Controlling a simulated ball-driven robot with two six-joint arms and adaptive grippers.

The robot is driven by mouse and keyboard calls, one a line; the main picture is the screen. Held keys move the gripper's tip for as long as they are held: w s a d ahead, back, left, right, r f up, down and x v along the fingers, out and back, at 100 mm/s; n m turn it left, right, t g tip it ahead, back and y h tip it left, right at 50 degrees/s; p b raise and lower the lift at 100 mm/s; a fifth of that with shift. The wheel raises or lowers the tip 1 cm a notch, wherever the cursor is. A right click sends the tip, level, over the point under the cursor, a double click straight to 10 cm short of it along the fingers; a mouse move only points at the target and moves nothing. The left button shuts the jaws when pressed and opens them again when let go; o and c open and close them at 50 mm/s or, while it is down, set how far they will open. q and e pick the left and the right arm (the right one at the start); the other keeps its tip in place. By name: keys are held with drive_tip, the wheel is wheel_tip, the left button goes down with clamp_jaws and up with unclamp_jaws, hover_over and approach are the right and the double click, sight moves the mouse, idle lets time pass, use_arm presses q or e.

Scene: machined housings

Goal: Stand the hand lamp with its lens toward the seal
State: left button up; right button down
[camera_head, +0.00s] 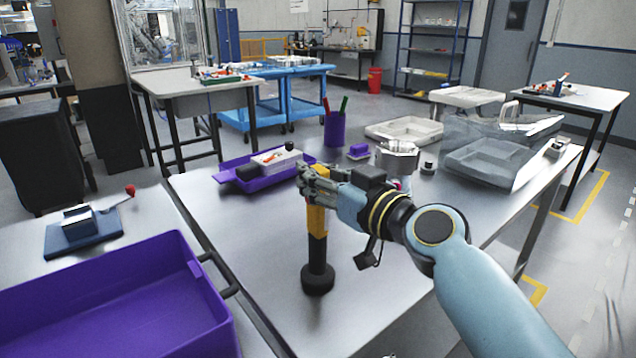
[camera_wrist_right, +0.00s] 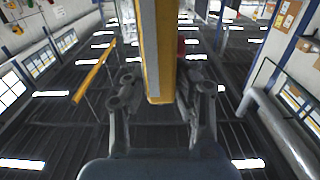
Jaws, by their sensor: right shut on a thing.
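The hand lamp (camera_head: 318,250), yellow with black bands, is upright in the head view. Its wide black end (camera_head: 318,281) points down at the metal table; I cannot tell whether it touches. My right gripper (camera_head: 318,190) is shut on its upper yellow part. In the right wrist view, the lamp's yellow body (camera_wrist_right: 160,60) runs between the fingers (camera_wrist_right: 160,95). The lens face is not visible. A silver machined housing (camera_head: 397,160) stands beyond my right forearm, partly hidden by it. I cannot pick out the seal. My left gripper is not in view.
A purple tray (camera_head: 258,182) with parts lies behind the lamp. A purple cup (camera_head: 334,128) with pens, a small black cylinder (camera_head: 427,168) and clear bins (camera_head: 490,160) stand farther back. A large purple bin (camera_head: 120,300) is at left front. The table is bare around the lamp's lower end.

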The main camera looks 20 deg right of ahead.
drive_tip(key=shift+f, duration=0.45)
drive_tip(key=shift+f, duration=0.1)
drive_tip(key=c, duration=1.1)
unclamp_jaws()
drive_tip(key=b+v, duration=0.2)
drive_tip(key=v, duration=1)
